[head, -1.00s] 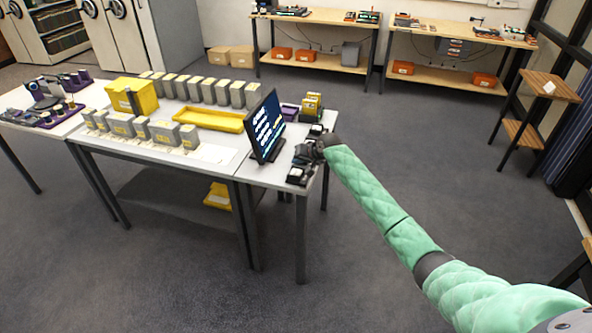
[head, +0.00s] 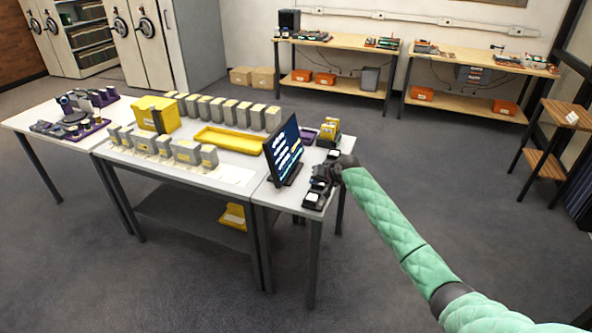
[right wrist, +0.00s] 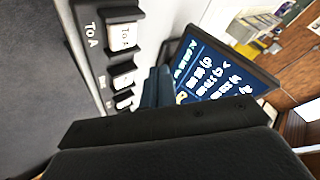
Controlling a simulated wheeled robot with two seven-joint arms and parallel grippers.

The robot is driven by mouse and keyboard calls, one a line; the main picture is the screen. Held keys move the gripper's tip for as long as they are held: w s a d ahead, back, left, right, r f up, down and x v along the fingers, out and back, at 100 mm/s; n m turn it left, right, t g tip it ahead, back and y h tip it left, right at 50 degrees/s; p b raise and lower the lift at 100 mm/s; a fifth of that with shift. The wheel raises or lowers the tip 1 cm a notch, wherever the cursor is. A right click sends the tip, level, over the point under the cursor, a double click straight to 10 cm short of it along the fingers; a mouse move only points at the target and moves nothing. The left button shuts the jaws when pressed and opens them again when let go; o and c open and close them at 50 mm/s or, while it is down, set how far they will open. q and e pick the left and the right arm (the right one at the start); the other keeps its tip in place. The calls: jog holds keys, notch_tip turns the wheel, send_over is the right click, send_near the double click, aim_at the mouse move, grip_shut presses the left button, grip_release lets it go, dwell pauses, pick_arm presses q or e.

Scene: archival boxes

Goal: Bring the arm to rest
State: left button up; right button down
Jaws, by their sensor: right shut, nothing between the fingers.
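My right arm, in a green quilted sleeve, reaches in from the lower right in the head view. My right gripper (head: 324,174) is at the right end of the table, just right of the monitor (head: 283,150), over a row of small black holders with white labels (head: 313,200). It is shut and empty. In the right wrist view the dark gripper fingers (right wrist: 158,88) point between the labelled holders (right wrist: 124,38) and the lit monitor screen (right wrist: 215,75). I cannot tell whether they touch the holders. My left gripper is not in view.
Grey boxes (head: 228,112), a yellow tray (head: 230,140) and a yellow box (head: 157,113) stand on the main table (head: 190,178). A yellow and grey item (head: 328,132) stands behind my gripper. Workbenches (head: 345,86) line the back wall. The floor right of the table is open.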

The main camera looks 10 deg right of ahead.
jog(key=shift+s, duration=0.1)
